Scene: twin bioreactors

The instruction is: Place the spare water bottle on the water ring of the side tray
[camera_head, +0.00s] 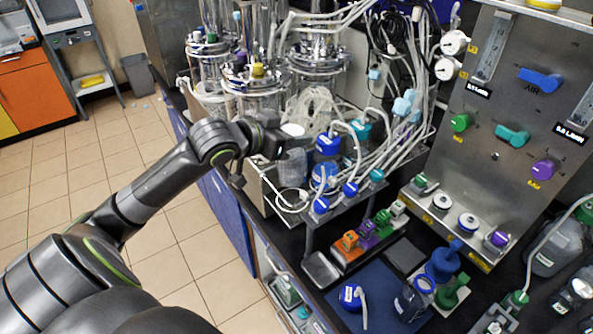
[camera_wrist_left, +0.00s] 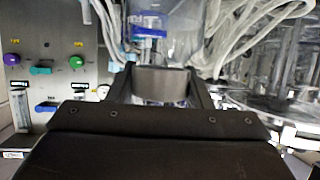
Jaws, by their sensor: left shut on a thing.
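My left gripper (camera_head: 280,148) reaches in from the left, beside the reactors. It is shut on a clear bottle (camera_head: 292,168), whose body shows just below and right of the jaws, above the side tray's left end. I take this to be the spare water bottle; a pale white top (camera_head: 292,130) shows above the jaws. In the left wrist view the jaws (camera_wrist_left: 165,85) close around a grey band, with clear plastic and blue parts (camera_wrist_left: 165,30) behind. The side tray (camera_head: 345,208) carries blue-capped bottles (camera_head: 325,175). I cannot make out the water ring. My right gripper is not in view.
Glass reactors (camera_head: 255,90) stand behind the gripper, and looping white tubes (camera_head: 400,140) crowd its right. A steel valve panel (camera_head: 500,130) stands at right. Below lie a blue mat (camera_head: 385,285), a clear bottle (camera_head: 408,303) and a rack of coloured clips (camera_head: 375,232).

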